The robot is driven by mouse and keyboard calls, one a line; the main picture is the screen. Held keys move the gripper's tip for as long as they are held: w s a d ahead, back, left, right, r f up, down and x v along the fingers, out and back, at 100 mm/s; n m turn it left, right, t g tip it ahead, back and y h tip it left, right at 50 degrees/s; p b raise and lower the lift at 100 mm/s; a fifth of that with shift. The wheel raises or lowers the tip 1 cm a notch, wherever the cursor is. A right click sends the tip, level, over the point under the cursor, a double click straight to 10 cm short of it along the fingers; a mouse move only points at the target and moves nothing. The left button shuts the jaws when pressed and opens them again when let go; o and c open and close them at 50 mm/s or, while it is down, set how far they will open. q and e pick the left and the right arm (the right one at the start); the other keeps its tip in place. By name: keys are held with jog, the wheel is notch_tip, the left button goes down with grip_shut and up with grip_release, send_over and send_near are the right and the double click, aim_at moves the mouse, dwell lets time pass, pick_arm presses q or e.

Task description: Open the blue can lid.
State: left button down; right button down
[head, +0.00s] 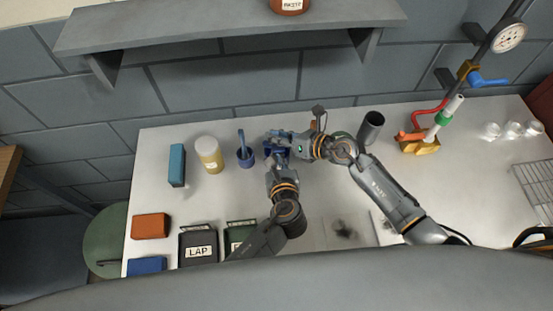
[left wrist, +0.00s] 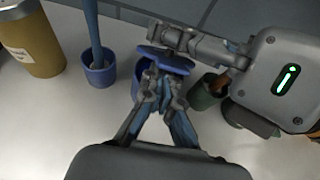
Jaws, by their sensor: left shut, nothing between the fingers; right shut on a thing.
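The blue can lid (left wrist: 172,65) is a dark blue disc in the left wrist view, with my right gripper (left wrist: 172,38) shut on it from the right. Part of the blue can (left wrist: 137,80) shows below and behind the lid; whether the two still touch is hidden. My left gripper (left wrist: 160,88) is shut and empty, with its fingertips just in front of the lid and can. In the head view my left gripper (head: 277,155) and right gripper (head: 283,137) meet around the can and largely cover it.
A blue cup (left wrist: 99,70) with a blue-handled tool stands left of the can, beside a yellow jar (head: 209,155). A green can (left wrist: 205,92) stands close on the right. A shelf (head: 220,28) overhangs the back.

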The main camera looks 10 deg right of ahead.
jog(key=shift+w+d+r, duration=0.15)
pick_arm(q)
jog(key=shift+w+r, duration=0.5)
jog(key=shift+r, duration=0.3)
jog(key=shift+d, duration=0.1)
pick_arm(e)
jog(key=c, duration=1.3)
grip_release()
pick_arm(q)
jog(key=shift+d+r, duration=0.1)
jog(key=shift+d, duration=0.05)
pick_arm(e)
jog(key=shift+o, duration=0.2)
jog(key=shift+s, duration=0.3)
jog(key=shift+s+d, duration=0.1)
